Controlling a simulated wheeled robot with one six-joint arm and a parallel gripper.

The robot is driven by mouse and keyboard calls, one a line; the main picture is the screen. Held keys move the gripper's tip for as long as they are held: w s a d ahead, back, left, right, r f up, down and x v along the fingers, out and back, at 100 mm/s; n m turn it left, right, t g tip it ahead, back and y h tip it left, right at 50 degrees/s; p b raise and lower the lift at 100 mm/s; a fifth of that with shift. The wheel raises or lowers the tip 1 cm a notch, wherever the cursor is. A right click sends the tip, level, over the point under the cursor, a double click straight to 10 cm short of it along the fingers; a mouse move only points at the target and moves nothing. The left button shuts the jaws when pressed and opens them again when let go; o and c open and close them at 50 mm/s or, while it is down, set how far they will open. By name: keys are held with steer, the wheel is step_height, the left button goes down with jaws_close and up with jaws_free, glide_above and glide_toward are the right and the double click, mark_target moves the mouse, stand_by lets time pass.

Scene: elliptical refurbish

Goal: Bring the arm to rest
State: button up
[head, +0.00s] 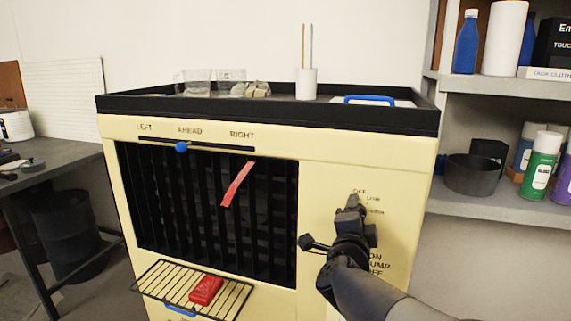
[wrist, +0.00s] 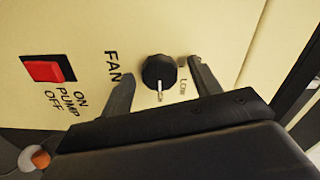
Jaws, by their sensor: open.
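My gripper (head: 354,204) is at the right part of the cream cooler's front panel (head: 330,190), in front of the fan control. In the wrist view, my gripper (wrist: 163,67) is open, with one dark finger on each side of the black fan knob (wrist: 158,68). The knob sits between the fingertips; I cannot tell if they touch it. Its pale pointer points down in the picture toward a small, unclear label, beside the word LOW. In the head view my arm (head: 365,285) reaches in from the lower right, and the knob is hidden behind the gripper.
A red pump switch (wrist: 44,71) is left of the knob in the wrist view. A wire shelf (head: 165,287) holding a red object (head: 205,290) juts out below the grille. Shelving (head: 490,206) with cans stands right; a grey table (head: 60,155) stands left.

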steer(key=shift+s+a+n+p, duration=0.1)
steer(key=shift+s+n+p, duration=0.2)
steer(key=shift+n+p, duration=1.7)
steer(key=shift+s+a+n+p, duration=0.1)
steer(key=shift+s+n+p, duration=0.15)
steer(key=shift+n+p, duration=1.75)
steer(key=shift+s+a+n+p, duration=0.1)
steer(key=shift+s+n+p, duration=0.2)
steer(key=shift+n+p, duration=1.7)
